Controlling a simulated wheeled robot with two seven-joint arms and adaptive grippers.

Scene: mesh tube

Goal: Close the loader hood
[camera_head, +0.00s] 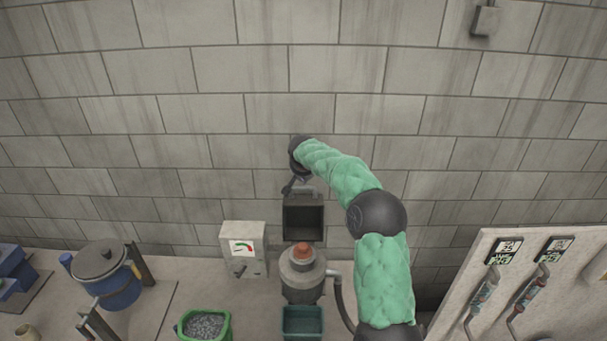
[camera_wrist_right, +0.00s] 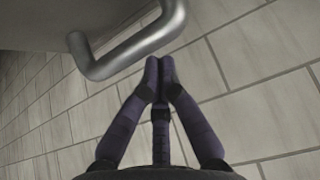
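The loader hood (camera_head: 303,222) is a dark, box-like lid standing raised above the grey loader body (camera_head: 302,285), its hollow inside facing me. Its grey bar handle (camera_head: 304,190) is at the top; the handle (camera_wrist_right: 130,48) also shows large in the right wrist view. My right gripper (camera_head: 289,187) is at the upper left of the hood, near the handle. In the wrist view the right gripper's (camera_wrist_right: 160,66) fingertips are together with nothing between them, just right of the handle bar. Whether they touch it, I cannot tell. My left gripper is not in view.
A grey box with a gauge (camera_head: 243,250) stands left of the loader. An orange piece (camera_head: 302,251) sits on the loader's top. A green-rimmed bin of grey pellets (camera_head: 205,325), a blue pot (camera_head: 108,275) and a teal bin (camera_head: 302,322) are lower. The block wall is behind.

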